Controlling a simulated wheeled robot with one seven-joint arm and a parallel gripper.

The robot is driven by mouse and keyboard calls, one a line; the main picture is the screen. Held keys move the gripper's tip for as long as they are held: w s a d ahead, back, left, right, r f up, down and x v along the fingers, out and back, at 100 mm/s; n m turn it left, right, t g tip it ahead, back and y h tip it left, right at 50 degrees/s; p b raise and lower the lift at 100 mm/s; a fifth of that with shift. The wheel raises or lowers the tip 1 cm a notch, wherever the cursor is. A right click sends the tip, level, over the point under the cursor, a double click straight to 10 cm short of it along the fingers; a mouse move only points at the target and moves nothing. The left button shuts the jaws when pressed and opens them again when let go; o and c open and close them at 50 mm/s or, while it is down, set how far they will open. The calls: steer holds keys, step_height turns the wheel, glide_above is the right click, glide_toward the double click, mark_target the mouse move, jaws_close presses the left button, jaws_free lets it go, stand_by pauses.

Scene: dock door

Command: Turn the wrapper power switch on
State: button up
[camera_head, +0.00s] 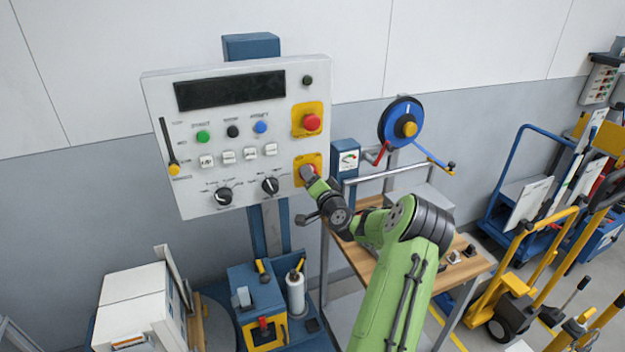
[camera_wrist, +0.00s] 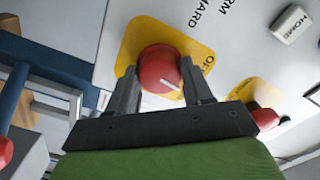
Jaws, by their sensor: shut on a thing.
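The wrapper power switch is a round red knob (camera_wrist: 157,66) with a white pointer line, on a yellow plate (camera_wrist: 135,38) in the wrist view. Lettering that looks like "OFF" shows on the plate beside the knob. In the head view the yellow plate (camera_head: 300,160) is at the lower right of the grey control panel (camera_head: 225,105), and my gripper covers most of the knob. My gripper (camera_head: 309,176) is at the knob. In the wrist view its two fingers (camera_wrist: 160,75) are shut on the knob, one on each side.
A red mushroom button (camera_head: 312,122) on its own yellow plate is just above the switch. Two black dials (camera_head: 270,185) are to the left. A blue hose reel (camera_head: 402,122), a gauge box (camera_head: 346,160) and a wooden-topped bench (camera_head: 365,265) stand to the right.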

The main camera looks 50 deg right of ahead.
steer(key=shift+r+m+p, duration=0.1)
steer(key=shift+m+p, duration=0.8)
steer(key=shift+m, duration=2.7)
steer(key=o, duration=1)
steer(key=shift+o, duration=0.2)
steer(key=b+v, duration=0.5)
steer(key=v, duration=1)
steer(key=shift+s+a, duration=0.15)
steer(key=shift+s, duration=0.15)
